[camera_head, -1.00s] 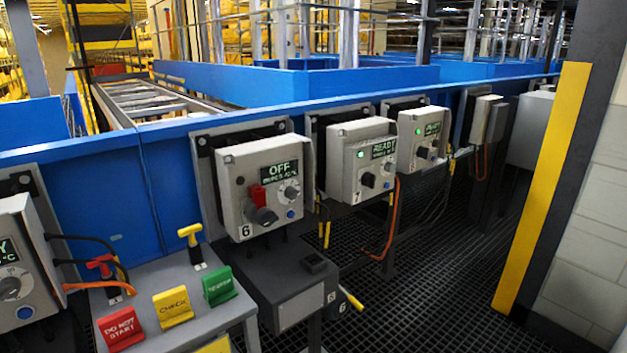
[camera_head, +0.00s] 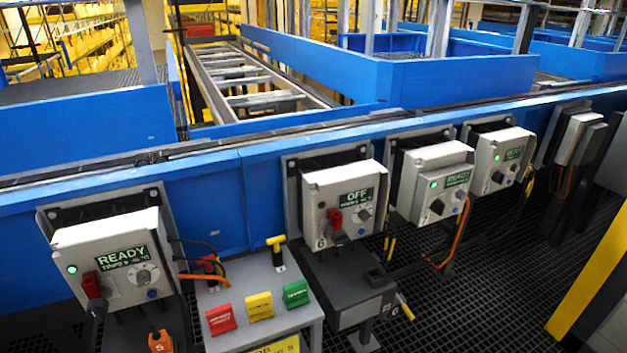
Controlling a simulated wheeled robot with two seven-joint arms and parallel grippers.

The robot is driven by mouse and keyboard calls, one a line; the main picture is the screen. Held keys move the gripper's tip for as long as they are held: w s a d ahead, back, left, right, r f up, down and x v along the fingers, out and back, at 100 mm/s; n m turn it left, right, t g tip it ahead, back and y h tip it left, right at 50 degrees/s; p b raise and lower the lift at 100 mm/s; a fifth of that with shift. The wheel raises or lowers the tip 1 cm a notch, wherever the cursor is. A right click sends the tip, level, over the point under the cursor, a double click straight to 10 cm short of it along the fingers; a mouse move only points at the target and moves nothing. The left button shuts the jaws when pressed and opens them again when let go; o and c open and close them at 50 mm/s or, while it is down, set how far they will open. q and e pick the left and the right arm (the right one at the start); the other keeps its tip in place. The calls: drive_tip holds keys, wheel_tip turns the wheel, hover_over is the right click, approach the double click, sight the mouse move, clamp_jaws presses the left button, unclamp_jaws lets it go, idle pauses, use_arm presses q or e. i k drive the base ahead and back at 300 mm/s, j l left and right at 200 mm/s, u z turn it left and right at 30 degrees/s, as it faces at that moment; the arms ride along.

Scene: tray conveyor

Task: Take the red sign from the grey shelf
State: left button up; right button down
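The red sign (camera_head: 220,319) stands at the left end of a row of three signs on the grey shelf (camera_head: 245,292). Its white lettering is too small to read now. A yellow sign (camera_head: 259,306) stands beside it, and a green sign (camera_head: 295,293) is at the right end. Two handles, one red (camera_head: 211,265) and one yellow (camera_head: 276,250), stick up behind the signs at the shelf's back. Neither of my grippers shows in the head view.
Control box READY (camera_head: 108,262) is left of the shelf, with an orange tag (camera_head: 160,341) below it. Control box OFF (camera_head: 340,203) is to the right, above a dark pedestal (camera_head: 345,285). Cables hang behind the shelf. Dark grating floor (camera_head: 480,290) lies open at the right.

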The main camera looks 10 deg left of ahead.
sight(221, 319)
drive_tip(key=u, duration=1.1)
